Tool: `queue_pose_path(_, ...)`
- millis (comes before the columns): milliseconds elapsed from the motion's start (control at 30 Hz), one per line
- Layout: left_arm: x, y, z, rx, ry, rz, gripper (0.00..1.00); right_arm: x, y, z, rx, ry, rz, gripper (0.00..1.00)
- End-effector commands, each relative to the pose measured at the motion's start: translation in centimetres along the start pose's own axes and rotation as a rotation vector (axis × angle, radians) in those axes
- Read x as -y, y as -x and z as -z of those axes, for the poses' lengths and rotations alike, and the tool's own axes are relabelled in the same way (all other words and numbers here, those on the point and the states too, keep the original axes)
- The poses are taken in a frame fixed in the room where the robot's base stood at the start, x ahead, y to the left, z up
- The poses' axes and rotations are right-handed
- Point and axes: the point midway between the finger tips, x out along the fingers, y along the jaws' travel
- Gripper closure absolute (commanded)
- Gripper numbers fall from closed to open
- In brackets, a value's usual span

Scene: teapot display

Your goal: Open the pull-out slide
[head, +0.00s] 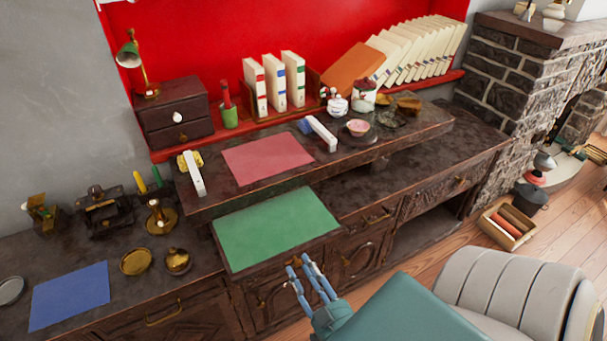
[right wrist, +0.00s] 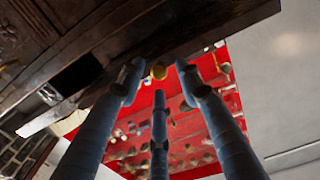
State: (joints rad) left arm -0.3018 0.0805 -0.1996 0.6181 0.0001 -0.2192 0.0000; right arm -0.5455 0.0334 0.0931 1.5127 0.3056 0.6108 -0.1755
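The slide (head: 228,266) is a dark wooden board under the raised shelf, with a green mat (head: 275,228) on it. It juts forward from below the shelf. In the right wrist view the fingers (right wrist: 158,85) are spread apart and empty. A small gold knob (right wrist: 158,72) shows between their tips, by a dark wooden edge (right wrist: 200,28). I cannot tell whether a finger touches it. My left gripper is not in view.
The raised shelf (head: 400,145) holds a red mat (head: 267,158), a pink-filled bowl (head: 358,127) and white blocks. A blue mat (head: 69,295) and brass pieces lie on the lower left desk. A wooden crate (head: 507,226) stands on the floor at right.

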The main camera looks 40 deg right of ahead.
Motion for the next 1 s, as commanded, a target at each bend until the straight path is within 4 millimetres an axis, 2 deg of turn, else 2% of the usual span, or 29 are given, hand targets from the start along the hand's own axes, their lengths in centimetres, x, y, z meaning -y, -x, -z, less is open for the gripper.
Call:
queue_pose_path(167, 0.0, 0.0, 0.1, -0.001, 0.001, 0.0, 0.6, 0.0, 1.7, -0.1, 0.004, 0.0, 0.0, 0.65)
queue_pose_path(500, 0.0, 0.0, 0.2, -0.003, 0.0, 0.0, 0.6, 0.0, 8.8, -0.1, 0.003, -0.001, -0.001, 0.65)
queue_pose_path(600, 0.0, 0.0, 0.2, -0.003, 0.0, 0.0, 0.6, 0.0, 10.4, 0.0, 0.001, 0.0, -0.001, 0.65)
queue_pose_path(800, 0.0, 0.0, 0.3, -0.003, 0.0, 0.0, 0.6, 0.0, 12.1, 0.1, -0.002, 0.001, -0.001, 0.65)
queue_pose_path(1000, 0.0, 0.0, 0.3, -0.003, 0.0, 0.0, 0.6, 0.0, 12.2, 0.1, -0.003, 0.0, -0.001, 0.65)
